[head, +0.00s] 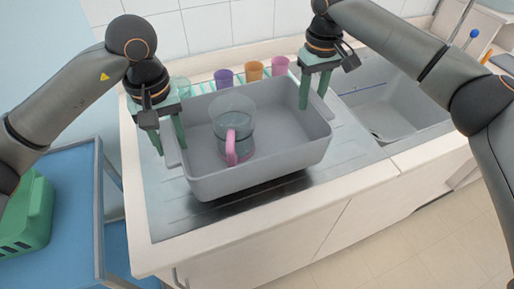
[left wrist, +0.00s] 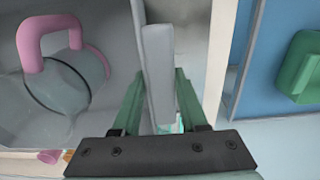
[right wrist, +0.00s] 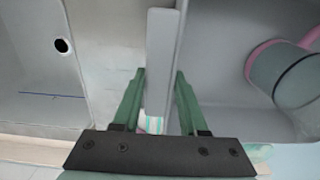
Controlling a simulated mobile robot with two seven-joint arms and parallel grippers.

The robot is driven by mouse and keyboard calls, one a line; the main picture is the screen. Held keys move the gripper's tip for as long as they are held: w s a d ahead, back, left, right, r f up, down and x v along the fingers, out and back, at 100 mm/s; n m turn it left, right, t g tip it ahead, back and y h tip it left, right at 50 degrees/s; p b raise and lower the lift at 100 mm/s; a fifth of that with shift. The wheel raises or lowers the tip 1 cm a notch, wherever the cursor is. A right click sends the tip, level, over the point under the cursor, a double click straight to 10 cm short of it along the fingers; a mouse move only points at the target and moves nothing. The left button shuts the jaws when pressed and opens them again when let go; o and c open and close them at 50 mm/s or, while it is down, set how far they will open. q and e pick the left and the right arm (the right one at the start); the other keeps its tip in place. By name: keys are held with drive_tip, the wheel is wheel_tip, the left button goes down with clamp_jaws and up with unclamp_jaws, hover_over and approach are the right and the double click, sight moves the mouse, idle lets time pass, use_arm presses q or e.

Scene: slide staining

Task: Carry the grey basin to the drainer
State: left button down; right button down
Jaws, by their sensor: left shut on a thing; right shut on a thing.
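The grey basin (head: 285,120) is held level a little above the metal drainer (head: 180,215), with a dark shadow below it. A clear jug with a pink handle (head: 231,147) stands inside the basin, towards its left; the jug also shows in the left wrist view (left wrist: 62,85). My left gripper (head: 168,140) is shut on the basin's left rim, which runs between its fingers in the left wrist view. My right gripper (head: 313,92) is shut on the basin's right rim, which likewise runs between its fingers in the right wrist view.
A grey sink (head: 390,105) lies right of the basin. Purple (head: 224,78), orange (head: 253,69) and pink (head: 280,66) cups stand behind the basin on a striped cloth near the tiled wall. A blue trolley (head: 75,200) with a green basket (head: 28,220) is at left.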

sight(309, 112)
use_arm(q)
drive_tip(key=shift+f, duration=0.15)
use_arm(e)
drive_tip(key=shift+d+f, duration=0.1)
drive_tip(key=shift+f, duration=0.05)
